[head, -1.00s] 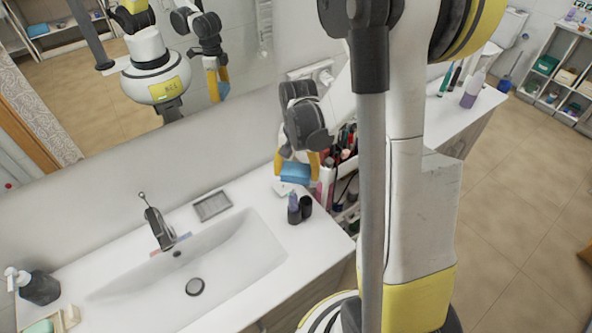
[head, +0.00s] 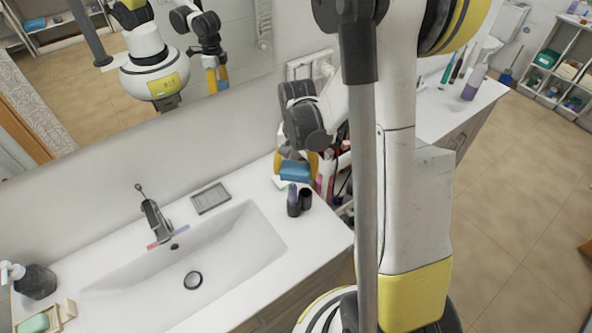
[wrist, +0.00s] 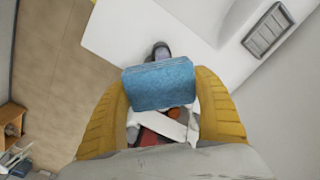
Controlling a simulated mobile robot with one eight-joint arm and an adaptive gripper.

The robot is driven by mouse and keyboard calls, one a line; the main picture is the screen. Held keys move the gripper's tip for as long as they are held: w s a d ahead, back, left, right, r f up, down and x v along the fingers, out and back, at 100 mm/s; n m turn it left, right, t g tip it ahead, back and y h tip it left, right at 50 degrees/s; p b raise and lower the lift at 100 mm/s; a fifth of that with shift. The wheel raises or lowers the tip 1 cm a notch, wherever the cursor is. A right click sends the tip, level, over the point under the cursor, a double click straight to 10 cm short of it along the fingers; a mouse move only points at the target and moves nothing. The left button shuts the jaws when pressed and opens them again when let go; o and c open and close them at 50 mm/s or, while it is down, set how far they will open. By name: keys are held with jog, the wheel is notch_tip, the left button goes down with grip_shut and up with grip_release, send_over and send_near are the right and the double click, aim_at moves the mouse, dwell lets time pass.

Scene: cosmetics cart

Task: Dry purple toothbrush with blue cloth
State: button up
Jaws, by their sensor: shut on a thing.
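The blue cloth (head: 296,169) is a folded block between the yellow fingers of my gripper (head: 296,160). The wrist view shows the cloth (wrist: 160,83) spanning the gap between both fingers, with my gripper shut on it. It is held in the air above the right end of the washbasin counter, just behind the dark containers. A thin pink and blue strip (head: 167,237) lies by the faucet; I cannot tell if it is a toothbrush. I cannot pick out a purple toothbrush with certainty.
Two small dark containers (head: 299,200) stand on the counter (head: 255,190) by its right edge. A grey soap dish (head: 211,197), the faucet (head: 156,220) and the basin (head: 215,255) are to the left. A cart with several cosmetics stands close behind my gripper.

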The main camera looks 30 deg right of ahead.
jog(key=shift+f+b, duration=0.8)
dwell(0.4)
